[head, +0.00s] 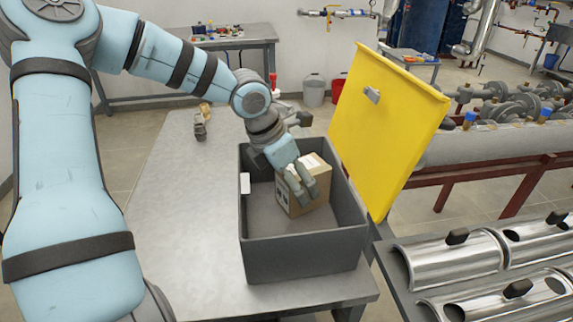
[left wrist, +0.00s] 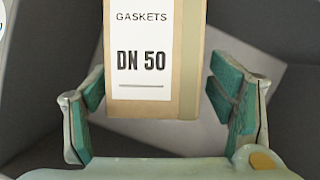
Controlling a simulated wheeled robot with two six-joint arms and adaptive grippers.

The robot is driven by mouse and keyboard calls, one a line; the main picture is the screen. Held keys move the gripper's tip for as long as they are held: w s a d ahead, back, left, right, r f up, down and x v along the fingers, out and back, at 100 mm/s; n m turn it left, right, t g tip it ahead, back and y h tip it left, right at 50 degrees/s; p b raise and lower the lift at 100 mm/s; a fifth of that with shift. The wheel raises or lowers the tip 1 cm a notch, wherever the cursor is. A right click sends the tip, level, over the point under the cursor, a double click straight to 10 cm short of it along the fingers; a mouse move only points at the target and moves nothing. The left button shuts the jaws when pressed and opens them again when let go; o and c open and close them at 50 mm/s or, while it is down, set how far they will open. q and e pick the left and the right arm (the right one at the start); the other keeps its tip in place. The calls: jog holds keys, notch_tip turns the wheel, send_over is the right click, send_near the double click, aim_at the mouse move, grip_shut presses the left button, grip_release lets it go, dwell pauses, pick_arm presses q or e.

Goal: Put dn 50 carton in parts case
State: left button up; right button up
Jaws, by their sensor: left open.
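The DN 50 carton (head: 318,186) is a small brown box with a white label, inside the grey parts case (head: 303,258). The case stands open on the table, its yellow lid (head: 385,120) raised at the right. My left gripper (head: 297,186) reaches down into the case at the carton. In the left wrist view the carton (left wrist: 153,60) shows its "GASKETS DN 50" label between the spread green-padded fingers (left wrist: 165,105), with gaps on both sides. The carton's underside is hidden in the head view. My right gripper is not in view.
The grey table (head: 180,220) is mostly bare left of the case. Shiny metal half-shells (head: 455,262) lie on a surface at the right. The raised lid stands close to the right of my arm.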

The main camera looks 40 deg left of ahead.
pick_arm(q)
jog(key=v, duration=0.4)
jog(key=shift+p, duration=0.4)
jog(key=p+v, duration=0.1)
jog(key=v, duration=0.6)
jog(key=shift+s+r, duration=0.2)
jog(key=shift+s, duration=0.15)
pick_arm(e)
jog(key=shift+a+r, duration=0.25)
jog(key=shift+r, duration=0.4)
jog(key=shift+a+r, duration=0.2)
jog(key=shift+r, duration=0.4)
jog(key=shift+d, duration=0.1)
